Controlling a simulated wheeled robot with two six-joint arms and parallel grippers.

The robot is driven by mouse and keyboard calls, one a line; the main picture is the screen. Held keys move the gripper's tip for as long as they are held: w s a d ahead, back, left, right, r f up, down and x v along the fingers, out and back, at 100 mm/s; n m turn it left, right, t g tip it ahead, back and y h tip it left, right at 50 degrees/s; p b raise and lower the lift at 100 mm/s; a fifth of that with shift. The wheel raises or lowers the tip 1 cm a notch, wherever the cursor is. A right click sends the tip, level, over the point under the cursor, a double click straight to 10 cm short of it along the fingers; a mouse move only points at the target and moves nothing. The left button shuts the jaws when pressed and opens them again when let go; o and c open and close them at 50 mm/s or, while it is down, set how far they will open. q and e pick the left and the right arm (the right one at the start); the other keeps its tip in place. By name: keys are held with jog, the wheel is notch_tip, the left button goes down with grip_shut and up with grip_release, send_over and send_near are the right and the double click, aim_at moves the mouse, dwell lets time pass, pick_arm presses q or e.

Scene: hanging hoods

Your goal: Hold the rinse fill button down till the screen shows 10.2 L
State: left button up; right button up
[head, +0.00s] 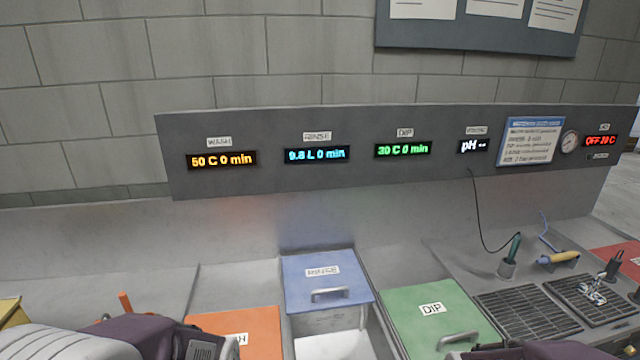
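The rinse screen (317,154) on the grey back panel reads 9.8 L 0 min in blue digits, under a RINSE label. The blue rinse lid (328,291) with a metal handle sits below it, farther back than the lids beside it, with a pale surface showing in front. I cannot make out a rinse fill button; it may be hidden or out of frame. Purple and white parts of my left arm cover the lower left corner, and a purple part of my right arm shows at the bottom right. The fingertips of both grippers are not visible.
An orange lid (245,325) lies left of the rinse lid and a green DIP lid (435,316) right of it. Other screens show wash (221,160), dip (403,149) and pH (474,146). Dark grates (528,312), a metal part (592,290) and a yellow-handled tool (558,259) are at right.

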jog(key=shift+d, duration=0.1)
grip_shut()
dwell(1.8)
